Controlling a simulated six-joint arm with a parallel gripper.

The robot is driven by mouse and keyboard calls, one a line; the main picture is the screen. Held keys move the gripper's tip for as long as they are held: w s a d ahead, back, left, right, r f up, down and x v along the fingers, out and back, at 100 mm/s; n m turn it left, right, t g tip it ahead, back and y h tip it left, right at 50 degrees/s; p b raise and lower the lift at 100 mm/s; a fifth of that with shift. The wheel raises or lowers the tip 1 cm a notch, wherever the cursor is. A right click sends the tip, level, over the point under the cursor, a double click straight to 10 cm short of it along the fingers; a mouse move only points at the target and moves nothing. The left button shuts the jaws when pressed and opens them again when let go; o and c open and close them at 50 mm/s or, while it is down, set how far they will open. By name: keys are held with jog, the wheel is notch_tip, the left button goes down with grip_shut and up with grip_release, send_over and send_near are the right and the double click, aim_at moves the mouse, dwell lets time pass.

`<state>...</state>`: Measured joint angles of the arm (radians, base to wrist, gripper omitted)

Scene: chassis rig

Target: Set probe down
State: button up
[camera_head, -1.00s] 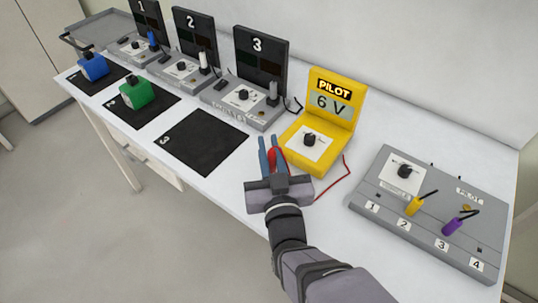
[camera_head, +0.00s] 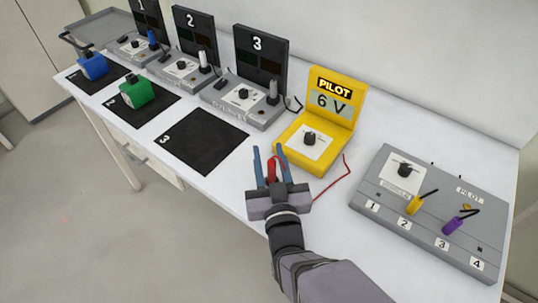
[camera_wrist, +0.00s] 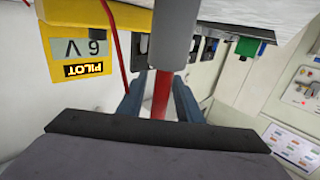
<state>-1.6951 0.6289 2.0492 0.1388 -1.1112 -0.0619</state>
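The red probe (camera_head: 271,170) shows between the two blue fingers of my gripper (camera_head: 268,150), near the front edge of the white bench. A thin red lead runs from its area to the right side of the yellow PILOT meter (camera_head: 302,143), which reads 6 V. In the wrist view the red probe (camera_wrist: 160,97) shows between the fingers (camera_wrist: 157,98), with pale gaps on both sides, so the fingers look open around it. A grey cylinder (camera_wrist: 170,35) hides the view beyond it. I cannot tell whether the probe touches the bench.
Black mat 3 (camera_head: 203,142) is empty. A green block (camera_head: 137,93) and a blue block (camera_head: 92,66) sit on the other mats. A grey panel (camera_head: 390,208) with yellow and purple plugs stands right. Numbered stations (camera_head: 248,103) line the back.

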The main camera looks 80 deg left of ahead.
jog(key=d+b, duration=0.2)
jog(key=d, duration=1)
jog(key=shift+r, duration=0.2)
dwell(0.4)
